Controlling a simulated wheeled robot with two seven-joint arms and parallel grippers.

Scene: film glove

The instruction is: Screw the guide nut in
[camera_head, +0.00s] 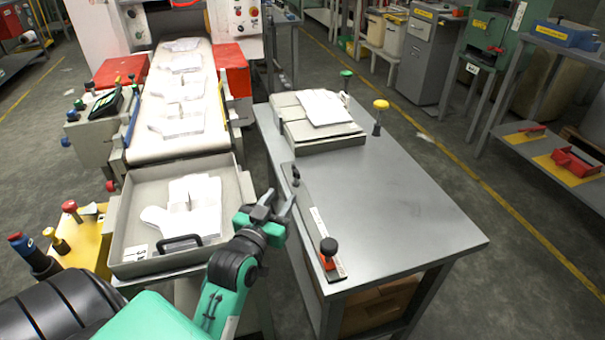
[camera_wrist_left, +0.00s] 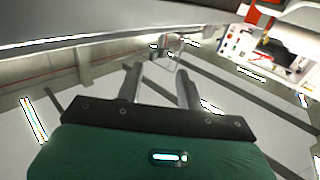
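I cannot tell for sure which part is the guide nut. Candidates are the yellow knob (camera_head: 380,104) and the green knob (camera_head: 346,74), both on upright stems by the fixture, and the red-and-black knob (camera_head: 328,247) on the strip at the table's left edge. A small dark fitting (camera_head: 296,173) stands at the strip's far end. My left gripper (camera_head: 282,197) is open and empty, over the gap between tray and table, close to this fitting in the picture. Its two fingers stand apart in the left wrist view (camera_wrist_left: 159,82). My right gripper is not in view.
The grey metal table (camera_head: 420,215) is mostly bare. A fixture (camera_head: 320,130) at its far end holds white glove shapes (camera_head: 325,107). A grey tray (camera_head: 235,170) with white gloves stands left, below the conveyor (camera_head: 150,145). Red and yellow knobs stand at far left.

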